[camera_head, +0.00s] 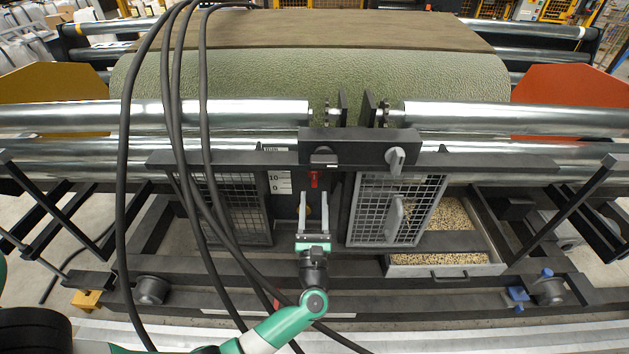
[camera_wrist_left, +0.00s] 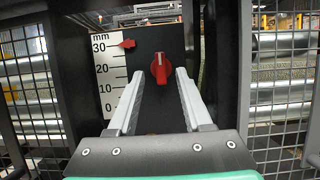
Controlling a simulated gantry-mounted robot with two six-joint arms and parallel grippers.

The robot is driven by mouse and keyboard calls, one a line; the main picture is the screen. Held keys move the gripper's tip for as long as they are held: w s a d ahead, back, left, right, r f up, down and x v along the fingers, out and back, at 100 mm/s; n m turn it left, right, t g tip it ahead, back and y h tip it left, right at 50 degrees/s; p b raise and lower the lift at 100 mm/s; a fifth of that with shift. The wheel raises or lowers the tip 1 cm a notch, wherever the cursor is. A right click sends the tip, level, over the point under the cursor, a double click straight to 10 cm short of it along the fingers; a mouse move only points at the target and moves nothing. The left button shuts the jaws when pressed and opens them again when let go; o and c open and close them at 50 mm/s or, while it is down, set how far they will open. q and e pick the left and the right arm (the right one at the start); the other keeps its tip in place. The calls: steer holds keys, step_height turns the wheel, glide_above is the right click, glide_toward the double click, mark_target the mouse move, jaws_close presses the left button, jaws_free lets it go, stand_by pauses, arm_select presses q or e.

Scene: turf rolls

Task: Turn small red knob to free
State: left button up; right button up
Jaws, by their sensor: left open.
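The small red knob (camera_wrist_left: 160,68) is on a dark panel in the left wrist view, its handle roughly upright with a pale mark near its top. In the head view a small red part (camera_head: 314,179), apparently this knob, shows just above my left fingertips. My left gripper (camera_head: 314,196) is open and points at the panel. In the left wrist view its two grey fingers (camera_wrist_left: 159,73) lie to either side of the knob's lower part. I cannot tell how much depth separates them from it. My right gripper is not in view.
A white millimetre scale (camera_wrist_left: 108,75) with a red pointer (camera_wrist_left: 127,44) near 30 is left of the knob. Mesh guards (camera_head: 395,210) flank the gap. A grey knob (camera_head: 395,160) sits above right. Black cables (camera_head: 205,110) hang at left. A green roll (camera_head: 310,75) lies behind.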

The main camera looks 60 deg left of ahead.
mark_target(314, 179)
arm_select(q)
steer(key=x, duration=0.6)
steer(key=shift+w+a+b, duration=0.1)
steer(key=shift+b, duration=0.2)
jaws_close()
